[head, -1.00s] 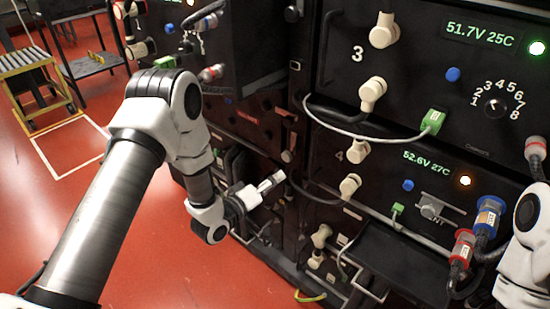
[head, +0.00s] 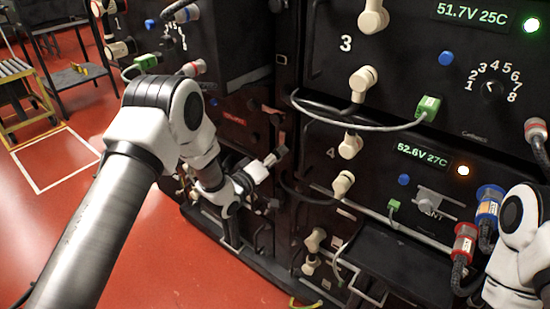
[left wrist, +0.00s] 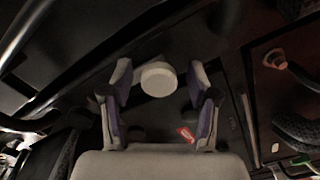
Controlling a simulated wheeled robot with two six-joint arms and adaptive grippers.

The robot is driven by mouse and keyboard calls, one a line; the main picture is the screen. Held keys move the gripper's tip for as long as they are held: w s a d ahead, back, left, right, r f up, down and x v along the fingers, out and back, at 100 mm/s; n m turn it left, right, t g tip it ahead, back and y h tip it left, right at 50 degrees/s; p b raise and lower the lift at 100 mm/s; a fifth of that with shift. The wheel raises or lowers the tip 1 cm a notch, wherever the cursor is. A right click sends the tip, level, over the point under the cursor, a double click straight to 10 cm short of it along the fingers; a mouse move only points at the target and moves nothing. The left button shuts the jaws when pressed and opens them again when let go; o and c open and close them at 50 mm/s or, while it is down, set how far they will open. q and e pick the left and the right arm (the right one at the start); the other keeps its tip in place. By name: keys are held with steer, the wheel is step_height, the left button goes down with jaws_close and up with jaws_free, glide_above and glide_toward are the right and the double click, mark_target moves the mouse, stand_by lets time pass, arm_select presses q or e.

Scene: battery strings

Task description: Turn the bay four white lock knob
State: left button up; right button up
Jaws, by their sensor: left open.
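Bay four, marked with a "4", has two off-white knob-like fittings on its dark front: an upper one (head: 350,146) and a lower one (head: 343,184). I cannot tell from the head view which is the lock knob. My left gripper (head: 274,180) is open, left of both and apart from them, near the cabinet's dark front. In the left wrist view, a round off-white knob (left wrist: 158,78) shows beyond and between the spread fingers of the left gripper (left wrist: 160,92); no contact is visible. My right gripper is out of view.
A grey cable (head: 350,124) loops to a green connector (head: 428,107) above bay four. Red (head: 465,243) and blue (head: 488,207) plugs stand at its right, near my right arm. A dark shelf (head: 395,255) juts out below.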

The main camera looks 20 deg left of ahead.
arm_select(q)
jaws_close()
steer(key=shift+m, duration=0.3)
steer(key=m, duration=0.8)
steer(key=shift+m+b, duration=0.3)
steer(key=shift+b, duration=0.05)
steer(key=m, duration=0.4)
steer(key=shift+m+b, duration=0.3)
steer(key=shift+r+m+b, duration=0.1)
steer(key=shift+m+b, duration=0.2)
steer(key=shift+m, duration=1.8)
